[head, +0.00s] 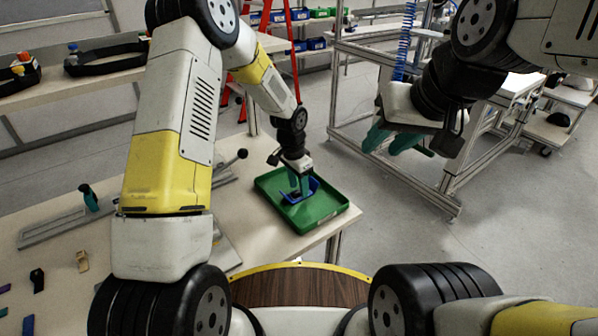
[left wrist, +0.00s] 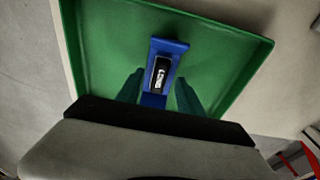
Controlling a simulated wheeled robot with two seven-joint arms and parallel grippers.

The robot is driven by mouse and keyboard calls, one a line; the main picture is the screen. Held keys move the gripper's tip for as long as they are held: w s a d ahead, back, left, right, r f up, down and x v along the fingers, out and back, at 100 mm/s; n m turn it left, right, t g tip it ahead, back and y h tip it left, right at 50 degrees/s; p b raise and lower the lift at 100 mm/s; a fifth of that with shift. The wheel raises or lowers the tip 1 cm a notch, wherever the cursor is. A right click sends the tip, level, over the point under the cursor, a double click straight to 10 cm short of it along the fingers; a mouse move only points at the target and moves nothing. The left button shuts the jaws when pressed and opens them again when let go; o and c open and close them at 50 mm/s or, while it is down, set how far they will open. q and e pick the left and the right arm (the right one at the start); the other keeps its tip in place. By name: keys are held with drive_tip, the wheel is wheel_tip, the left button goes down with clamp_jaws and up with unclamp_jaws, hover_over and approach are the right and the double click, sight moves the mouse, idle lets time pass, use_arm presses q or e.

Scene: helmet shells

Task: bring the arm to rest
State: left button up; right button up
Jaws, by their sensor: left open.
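My left gripper (head: 300,184) is low over the green tray (head: 319,217) on the table's right end. Its teal fingers are open.
The table (head: 75,235) carries a metal fixture (head: 55,227), a teal-handled tool (head: 89,197) and several small parts at the left. A shelf (head: 110,92) with black straps is behind. A metal-framed stand (head: 400,180) is at the right, over open grey floor.

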use_arm(q)
drive_tip(key=r, duration=0.6)
drive_tip(key=shift+s+a+r, duration=0.2)
drive_tip(key=shift+a+r, duration=0.05)
drive_tip(key=shift+a, duration=0.05)
drive_tip(key=s+a+r+n+t, duration=0.15)
drive_tip(key=s+a+r, duration=0.3)
drive_tip(key=r, duration=0.45)
drive_tip(key=s+a+r+n+t, duration=0.1)
drive_tip(key=s+a+r+n, duration=0.3)
drive_tip(key=r, duration=0.6)
drive_tip(key=s+a+r+n+t, duration=0.1)
drive_tip(key=s+a+r+n, duration=0.1)
drive_tip(key=s, duration=0.6)
drive_tip(key=s+a+r+n+t+h, duration=0.1)
drive_tip(key=s+r, duration=0.3)
drive_tip(key=s, duration=0.5)
drive_tip(key=shift+s+a+r+n+t, duration=0.2)
drive_tip(key=shift+a+r+n+t, duration=0.2)
drive_tip(key=shift+a+n, duration=0.45)
